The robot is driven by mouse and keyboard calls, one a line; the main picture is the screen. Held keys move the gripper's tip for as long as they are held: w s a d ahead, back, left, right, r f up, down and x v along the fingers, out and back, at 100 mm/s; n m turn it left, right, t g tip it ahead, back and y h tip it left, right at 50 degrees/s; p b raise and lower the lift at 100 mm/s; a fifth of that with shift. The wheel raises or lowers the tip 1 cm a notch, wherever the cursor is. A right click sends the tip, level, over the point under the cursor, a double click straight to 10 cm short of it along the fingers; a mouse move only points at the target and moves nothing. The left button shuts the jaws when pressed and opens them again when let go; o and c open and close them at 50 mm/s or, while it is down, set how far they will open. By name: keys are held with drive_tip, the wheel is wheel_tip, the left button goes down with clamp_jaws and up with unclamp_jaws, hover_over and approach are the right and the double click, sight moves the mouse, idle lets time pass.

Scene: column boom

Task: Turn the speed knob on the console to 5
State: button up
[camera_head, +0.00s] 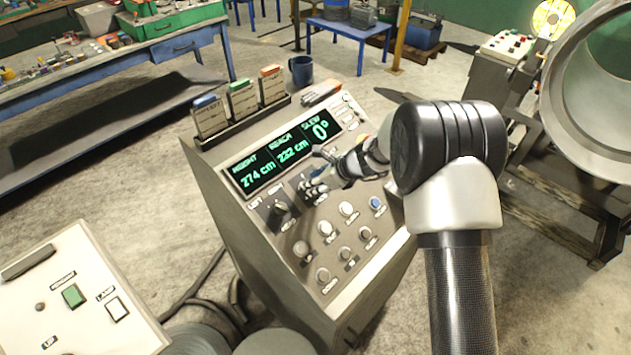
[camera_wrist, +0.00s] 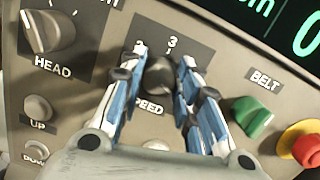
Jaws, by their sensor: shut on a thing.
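The grey console (camera_head: 222,195) stands in the middle of the head view, its sloped panel carrying knobs and buttons. In the wrist view the dark speed knob (camera_wrist: 160,76) sits between the fingers, with a 3 above it and a 2 to its upper left. The fingers partly cover its label and scale; no 5 is readable, and I cannot tell where its pointer stands. My gripper (camera_wrist: 162,68) is shut on the knob, one blue-and-white finger on each side. In the head view my gripper (camera_head: 314,189) reaches the panel and hides most of the knob.
The head knob (camera_wrist: 48,32) is left of my gripper; a green belt switch (camera_wrist: 252,116) and a red button (camera_wrist: 305,150) are to its right. The display (camera_head: 290,157) reads height 274 cm, reach 232 cm, slew 0°. A blue mug (camera_head: 301,71) stands behind card holders.

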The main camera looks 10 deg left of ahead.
idle(0.4)
drive_tip(key=o, duration=1.1)
drive_tip(key=shift+c, duration=0.2)
drive_tip(key=shift+r, duration=0.1)
drive_tip(key=v, duration=1.2)
